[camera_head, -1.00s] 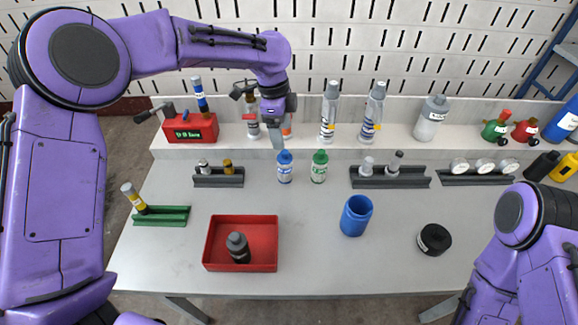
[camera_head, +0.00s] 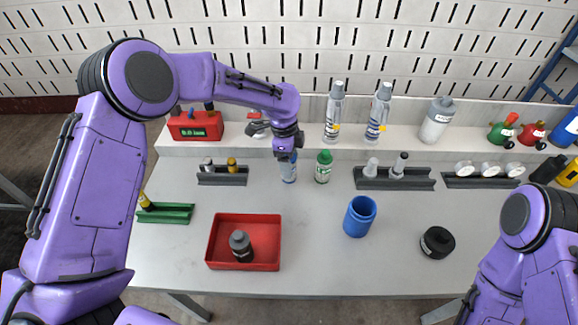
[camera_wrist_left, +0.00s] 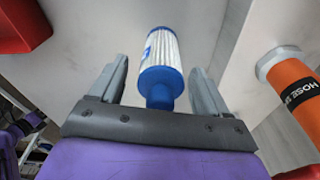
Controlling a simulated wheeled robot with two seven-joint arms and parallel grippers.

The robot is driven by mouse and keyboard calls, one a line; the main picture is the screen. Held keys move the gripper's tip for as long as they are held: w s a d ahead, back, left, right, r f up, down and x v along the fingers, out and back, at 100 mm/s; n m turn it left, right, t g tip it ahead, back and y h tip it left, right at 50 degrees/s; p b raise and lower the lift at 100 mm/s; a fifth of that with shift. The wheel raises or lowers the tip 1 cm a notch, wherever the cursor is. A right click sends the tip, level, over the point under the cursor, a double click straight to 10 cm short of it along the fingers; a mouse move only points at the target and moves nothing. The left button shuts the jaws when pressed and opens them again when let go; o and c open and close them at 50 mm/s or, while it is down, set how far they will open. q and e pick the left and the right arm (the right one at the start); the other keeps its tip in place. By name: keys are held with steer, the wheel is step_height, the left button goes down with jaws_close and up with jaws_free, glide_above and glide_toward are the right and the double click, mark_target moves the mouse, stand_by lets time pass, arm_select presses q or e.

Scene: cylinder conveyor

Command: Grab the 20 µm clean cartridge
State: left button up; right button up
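A white cartridge with a blue cap (camera_head: 288,172) stands on the table, its top partly hidden by my left gripper (camera_head: 286,152). In the left wrist view this pleated white cartridge (camera_wrist_left: 161,58) lies between the two fingers of the left gripper (camera_wrist_left: 160,85). The fingers are apart, with a gap on each side of the cartridge. A similar cartridge with a green cap (camera_head: 323,168) stands just to its right. The size print on both is too small to read. My right arm is at the lower right; its gripper is out of view.
Spray bottles (camera_head: 335,115) stand on the raised shelf behind. A dark rack (camera_head: 221,178) is to the left and another (camera_head: 393,180) to the right. A red tray (camera_head: 265,220) holding a dark bottle and a blue cup (camera_head: 360,215) are in front.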

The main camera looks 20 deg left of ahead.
arm_select(q)
steer(key=c, duration=1)
steer(key=shift+c, duration=0.3)
steer(key=shift+r, duration=0.1)
